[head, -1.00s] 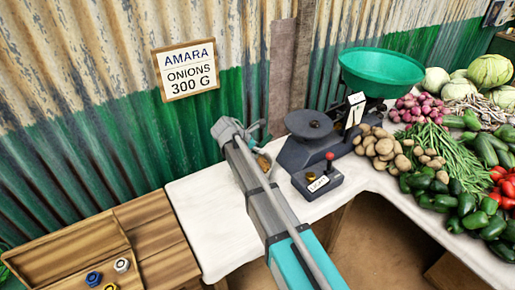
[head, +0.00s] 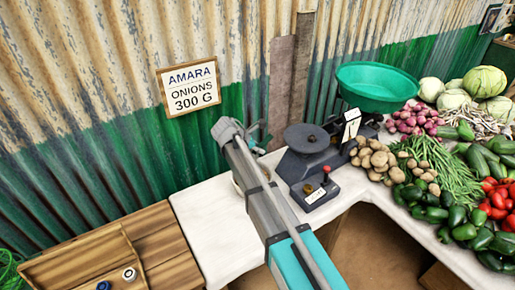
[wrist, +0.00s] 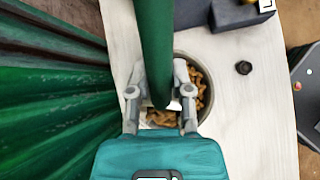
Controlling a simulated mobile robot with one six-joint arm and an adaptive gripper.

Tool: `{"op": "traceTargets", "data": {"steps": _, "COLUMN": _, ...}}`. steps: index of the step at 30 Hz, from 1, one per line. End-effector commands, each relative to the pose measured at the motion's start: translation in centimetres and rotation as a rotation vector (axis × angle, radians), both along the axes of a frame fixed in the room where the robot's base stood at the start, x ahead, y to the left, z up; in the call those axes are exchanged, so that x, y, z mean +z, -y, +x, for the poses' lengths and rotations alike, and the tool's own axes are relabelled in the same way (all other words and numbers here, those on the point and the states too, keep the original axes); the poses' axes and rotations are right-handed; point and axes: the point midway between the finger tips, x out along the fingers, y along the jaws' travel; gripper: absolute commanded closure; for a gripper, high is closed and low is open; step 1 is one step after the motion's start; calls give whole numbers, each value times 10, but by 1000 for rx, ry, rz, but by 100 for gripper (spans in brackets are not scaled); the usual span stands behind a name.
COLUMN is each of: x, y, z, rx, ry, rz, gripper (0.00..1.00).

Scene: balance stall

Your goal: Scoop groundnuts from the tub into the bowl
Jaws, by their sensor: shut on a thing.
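My gripper (wrist: 160,100) is shut on a long dark green thing (wrist: 154,45) that looks like the scoop's handle; its far end runs out of the wrist view. The round tub (wrist: 209,105) with brown groundnuts (wrist: 161,118) lies below the fingers, partly hidden by them. In the head view my gripper (head: 253,137) is near the wall, left of the scale, and my arm hides most of the tub. A green bowl-shaped pan (head: 377,88) sits on the dark scale (head: 309,160). I see no other bowl.
A small box with a red knob (head: 321,189) stands before the scale. A small black knob-like thing (wrist: 243,67) is right of the tub. Potatoes (head: 375,160) and other vegetables fill the right. A wooden tray (head: 80,262) is at left. A sign (head: 189,88) reads onions 300 g.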

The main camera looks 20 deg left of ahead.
Motion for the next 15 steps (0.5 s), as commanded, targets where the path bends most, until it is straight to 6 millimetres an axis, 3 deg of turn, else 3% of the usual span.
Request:
{"op": "traceTargets", "data": {"steps": 7, "x": 21, "y": 0, "z": 0, "rx": 0, "ry": 0, "rz": 0, "gripper": 100}}
{"op": "traceTargets", "data": {"steps": 15, "x": 26, "y": 0, "z": 0, "rx": 0, "ry": 0, "rz": 0, "gripper": 100}}
